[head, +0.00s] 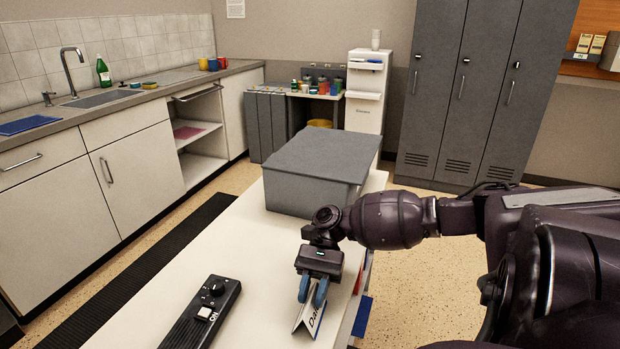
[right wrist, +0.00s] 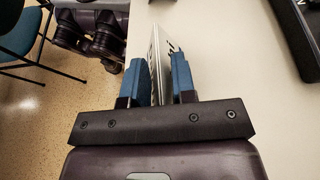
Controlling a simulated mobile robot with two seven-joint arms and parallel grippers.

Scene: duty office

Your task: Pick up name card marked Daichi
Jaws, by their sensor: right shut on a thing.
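The name card (head: 309,319) is a white folded tent card with dark lettering that begins "Da"; the rest is cut off or hidden. It stands at the near right part of the white table. My right gripper (head: 313,291) comes down over the card from above, its blue fingers on either side of it. In the right wrist view the card (right wrist: 157,66) shows edge-on between the two fingers, and the gripper (right wrist: 160,80) is shut on it. I cannot tell whether the card is clear of the table. My left gripper is not in view.
A black device (head: 203,313) with a knob lies on the white table (head: 225,258), left of the card. A large grey box (head: 318,172) stands at the table's far end. Bare tabletop lies between them. A blue chair (right wrist: 20,30) stands beyond the table edge.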

